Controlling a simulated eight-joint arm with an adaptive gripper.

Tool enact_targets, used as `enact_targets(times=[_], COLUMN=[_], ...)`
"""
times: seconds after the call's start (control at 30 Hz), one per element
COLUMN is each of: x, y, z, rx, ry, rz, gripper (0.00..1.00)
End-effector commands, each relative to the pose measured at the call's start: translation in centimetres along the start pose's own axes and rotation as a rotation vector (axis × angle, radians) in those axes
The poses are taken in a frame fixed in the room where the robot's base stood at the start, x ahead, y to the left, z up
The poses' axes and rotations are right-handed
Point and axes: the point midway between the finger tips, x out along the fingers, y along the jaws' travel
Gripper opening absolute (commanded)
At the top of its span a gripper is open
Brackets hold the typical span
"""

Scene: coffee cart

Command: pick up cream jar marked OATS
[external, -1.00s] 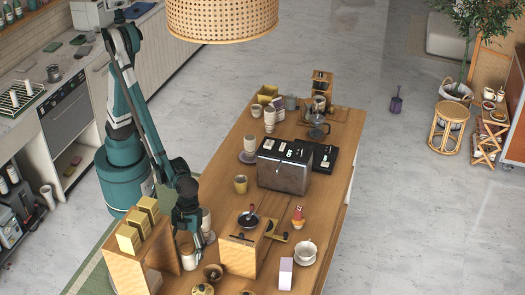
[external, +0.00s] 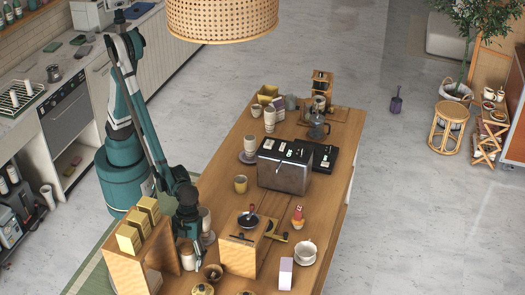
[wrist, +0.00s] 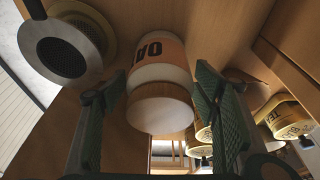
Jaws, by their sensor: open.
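The cream jar marked OATS (wrist: 155,72) has an orange label with "OA" readable and a pale round lid facing my wrist camera. It stands in the middle of the wrist view, between my two green-padded fingers. In the external view the jar (external: 187,258) is on the wooden table beside the wooden box, partly hidden by my arm. My gripper (wrist: 160,80) is open, one finger on each side of the jar, with gaps visible. In the external view my gripper (external: 192,240) is just above and beside the jar.
Other labelled jars (wrist: 284,120) stand at the right of the wrist view. A dark round-mesh item (wrist: 62,50) is at the upper left. A wooden box (external: 127,268) with yellow tins is left of the gripper, and a small bowl (external: 213,272) is to its right.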

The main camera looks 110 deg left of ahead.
Motion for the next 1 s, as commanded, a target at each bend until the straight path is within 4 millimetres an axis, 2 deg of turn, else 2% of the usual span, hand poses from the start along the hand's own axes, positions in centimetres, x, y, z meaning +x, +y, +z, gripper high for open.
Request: enact_targets(times=[0.03, 0.33, 0.73, 1.0], x=[0.0, 0.0, -0.4, -2.2], y=[0.0, 0.0, 0.0, 0.0], z=[0.0, 0.0, -0.1, -0.7], rx=[0.000, 0.000, 0.000, 0.000], ry=[0.000, 0.000, 0.000, 0.000], rz=[0.000, 0.000, 0.000, 0.000], gripper=[0.59, 0.21, 0.21, 0.21])
